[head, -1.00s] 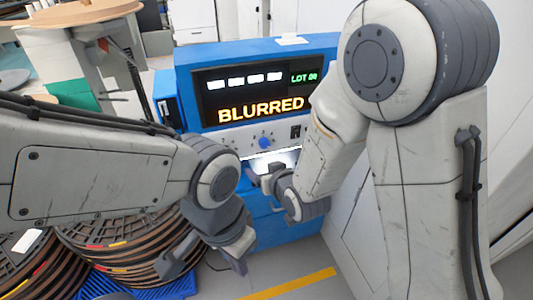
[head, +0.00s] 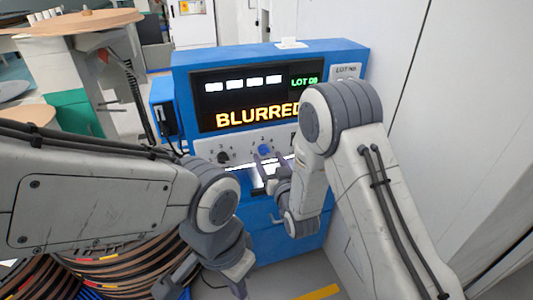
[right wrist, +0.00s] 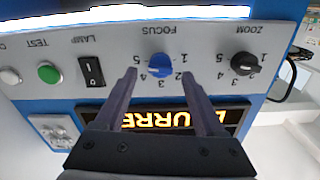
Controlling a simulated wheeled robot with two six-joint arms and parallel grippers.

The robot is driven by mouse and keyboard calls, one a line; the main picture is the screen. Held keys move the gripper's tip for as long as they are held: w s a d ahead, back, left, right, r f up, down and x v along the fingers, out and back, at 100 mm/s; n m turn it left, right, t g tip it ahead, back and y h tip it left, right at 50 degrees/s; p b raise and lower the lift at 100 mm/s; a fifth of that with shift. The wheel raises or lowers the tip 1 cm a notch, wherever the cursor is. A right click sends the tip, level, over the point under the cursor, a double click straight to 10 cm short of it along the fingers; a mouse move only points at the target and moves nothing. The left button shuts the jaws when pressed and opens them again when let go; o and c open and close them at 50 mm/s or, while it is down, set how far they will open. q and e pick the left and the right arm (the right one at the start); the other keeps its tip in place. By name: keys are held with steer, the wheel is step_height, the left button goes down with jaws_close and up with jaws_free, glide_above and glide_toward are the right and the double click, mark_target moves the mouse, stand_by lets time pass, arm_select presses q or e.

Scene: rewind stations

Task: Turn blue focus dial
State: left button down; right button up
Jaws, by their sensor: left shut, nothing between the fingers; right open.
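The blue focus dial (head: 264,150) sits on the pale control panel below the screen. In the right wrist view the panel appears upside down, and the dial (right wrist: 160,65) shows under the word FOCUS with numbers around it; its exact setting is hard to read. My right gripper (right wrist: 159,75) is open, its fingertips on either side of the dial with visible gaps. In the head view my right gripper (head: 268,160) is just below the dial. The screen (head: 255,97) reads BLURRED. My left gripper (head: 170,284) is shut and empty, low at the left.
A black zoom dial (right wrist: 244,63) is beside the focus dial, and a lamp switch (right wrist: 91,71) and green test button (right wrist: 49,73) are on its other side. Wound reels (head: 110,262) stand at lower left. A white wall (head: 455,120) closes the right side.

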mark_target(265, 153)
steer(key=shift+x, duration=1.5)
jaws_close()
steer(key=n+b, duration=0.3)
steer(key=n, duration=0.1)
steer(key=shift+f+n, duration=0.1)
steer(key=shift+n, duration=0.2)
steer(key=n+b, duration=0.2)
steer(key=n, duration=0.3)
steer(key=shift+a+b, duration=0.1)
steer(key=shift+b, duration=0.25)
